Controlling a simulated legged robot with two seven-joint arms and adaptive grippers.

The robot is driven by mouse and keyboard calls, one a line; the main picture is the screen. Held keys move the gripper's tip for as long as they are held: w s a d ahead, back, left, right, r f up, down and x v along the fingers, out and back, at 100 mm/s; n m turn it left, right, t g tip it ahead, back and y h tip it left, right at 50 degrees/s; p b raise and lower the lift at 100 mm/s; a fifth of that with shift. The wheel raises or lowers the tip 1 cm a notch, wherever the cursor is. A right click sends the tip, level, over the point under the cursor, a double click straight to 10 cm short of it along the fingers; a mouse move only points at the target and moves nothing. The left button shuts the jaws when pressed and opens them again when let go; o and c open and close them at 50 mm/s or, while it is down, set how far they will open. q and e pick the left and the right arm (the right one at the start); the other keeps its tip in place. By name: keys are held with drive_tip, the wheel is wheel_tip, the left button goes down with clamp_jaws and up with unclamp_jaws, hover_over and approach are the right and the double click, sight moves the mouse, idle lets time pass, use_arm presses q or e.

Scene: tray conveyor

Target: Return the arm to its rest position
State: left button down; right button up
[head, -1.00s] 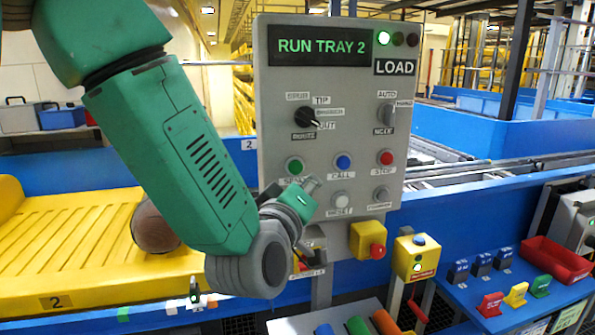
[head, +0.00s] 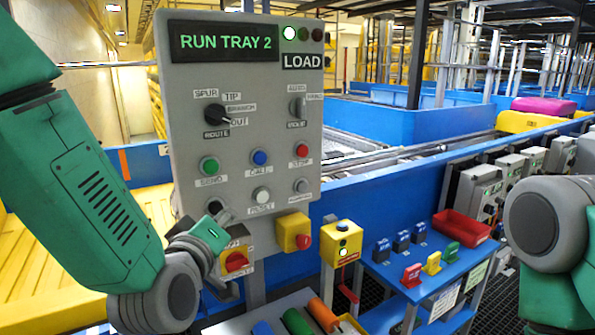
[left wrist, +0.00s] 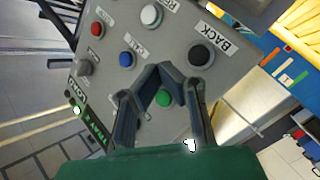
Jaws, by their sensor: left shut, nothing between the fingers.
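My left arm comes in from the left in the head view, bent at the elbow, with its wrist low in front of the grey control panel (head: 245,100). My left gripper (left wrist: 163,70) is shut and empty in the left wrist view, its fingertips together in front of the panel. The green button (left wrist: 163,98) shows between the fingers, and the black BACK button (left wrist: 201,55) is beside them. In the head view the fingers are hard to make out near the panel's lower left. My right arm (head: 550,230) shows at the right edge; its gripper is out of view.
The panel display (head: 223,43) reads RUN TRAY 2. A yellow tray (head: 45,270) lies behind my left arm. A yellow box with a red knob (head: 236,261) sits close by the left wrist. A blue table (head: 385,270) holds coloured blocks and a red bin (head: 462,228).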

use_arm(q)
drive_tip(key=s+a+f+m+g+b, duration=0.1)
drive_tip(key=s+a+f+m+g, duration=0.15)
drive_tip(key=f, duration=0.75)
drive_tip(key=s+a+f+m+g+b, duration=0.1)
drive_tip(key=s+f+g+b, duration=0.15)
drive_tip(key=f, duration=0.85)
drive_tip(key=s+a+f+m+g+b, duration=0.2)
drive_tip(key=s+a+f+g, duration=0.2)
drive_tip(key=s+f, duration=0.9)
drive_tip(key=s+a+f+m+g+y+b, duration=0.1)
drive_tip(key=s+a+f+m+g+b, duration=0.1)
drive_tip(key=s+f+g, duration=0.5)
drive_tip(key=s+a+f+m, duration=0.1)
drive_tip(key=s+a+f, duration=0.1)
drive_tip(key=s+f, duration=0.4)
drive_tip(key=shift+s+a+g, duration=0.3)
drive_tip(key=shift+s+a, duration=0.05)
drive_tip(key=shift+s, duration=1.35)
drive_tip(key=shift+w+f, duration=0.1)
drive_tip(key=shift+w, duration=0.05)
idle(1.5)
